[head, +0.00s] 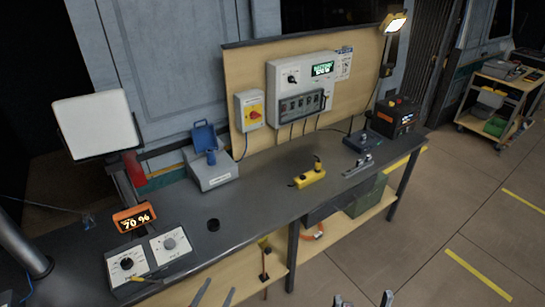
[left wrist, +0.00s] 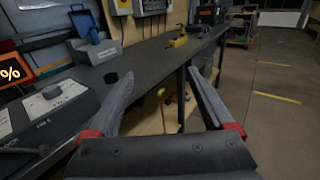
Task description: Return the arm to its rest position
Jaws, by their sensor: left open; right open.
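My left gripper (head: 214,292) shows at the bottom of the head view, in front of the workbench's front edge. Its two fingers are apart with nothing between them. In the left wrist view the same gripper (left wrist: 160,77) is open and empty, its fingers pointing toward the grey workbench (left wrist: 145,62). My right gripper (head: 362,300) is at the bottom edge of the head view, right of the left one. Its fingertips are apart, with nothing seen between them; the rest is cut off. Both grippers look clear of the bench items.
On the workbench (head: 255,208) stand a control box with two dials (head: 150,258), an orange 70 % display (head: 133,217), a black puck (head: 213,225), a grey-blue box (head: 212,172) and a yellow device (head: 310,178). A lower wooden shelf (head: 245,272) lies beneath. Open floor (head: 440,235) is to the right.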

